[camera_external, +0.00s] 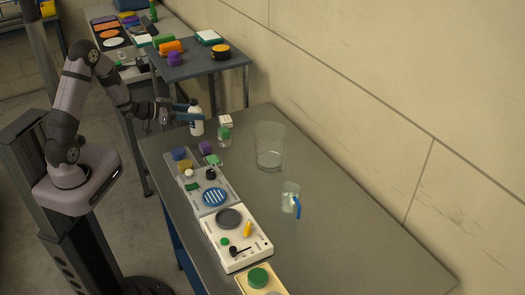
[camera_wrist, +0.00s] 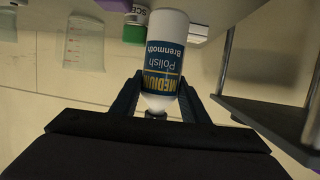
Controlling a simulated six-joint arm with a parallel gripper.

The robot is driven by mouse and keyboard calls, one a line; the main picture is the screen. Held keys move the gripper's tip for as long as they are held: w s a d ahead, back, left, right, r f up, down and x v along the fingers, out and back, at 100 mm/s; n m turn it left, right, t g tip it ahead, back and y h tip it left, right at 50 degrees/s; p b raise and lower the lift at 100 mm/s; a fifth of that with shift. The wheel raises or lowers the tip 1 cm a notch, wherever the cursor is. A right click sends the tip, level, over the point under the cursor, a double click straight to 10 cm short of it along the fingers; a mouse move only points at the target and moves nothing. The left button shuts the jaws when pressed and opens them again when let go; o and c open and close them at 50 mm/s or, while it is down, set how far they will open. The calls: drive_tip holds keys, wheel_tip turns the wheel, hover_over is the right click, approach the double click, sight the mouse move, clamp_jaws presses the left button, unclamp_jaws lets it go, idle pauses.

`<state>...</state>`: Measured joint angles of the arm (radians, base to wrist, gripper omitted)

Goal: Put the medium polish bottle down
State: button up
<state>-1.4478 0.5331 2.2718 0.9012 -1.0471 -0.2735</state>
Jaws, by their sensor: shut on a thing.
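The medium polish bottle (camera_external: 196,126) is white with a dark blue label, at the far left end of the grey workbench (camera_external: 340,235). In the wrist view my gripper (camera_wrist: 159,84) hides part of the narrow end. The bottle looks about upright in the external view. I cannot tell whether its base touches the bench.
Close by are a white box (camera_external: 226,120), a green-lidded jar (camera_external: 224,140) and a purple block (camera_external: 206,147). A large clear beaker (camera_external: 269,145) and a blue-handled jug (camera_external: 290,197) stand further right. Panels line the front edge. A side table (camera_external: 200,66) stands behind.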

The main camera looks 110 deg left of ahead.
drive_tip(key=shift+f, duration=1.8)
drive_tip(key=shift+f, duration=0.1)
drive_tip(key=o, duration=1.3)
drive_tip(key=shift+f, duration=0.1)
drive_tip(key=shift+r, duration=0.25)
drive_tip(key=shift+s+d, duration=0.15)
drive_tip(key=shift+s, duration=0.15)
drive_tip(key=b+v, duration=0.1)
drive_tip(key=v, duration=1)
drive_tip(key=shift+d, duration=0.15)
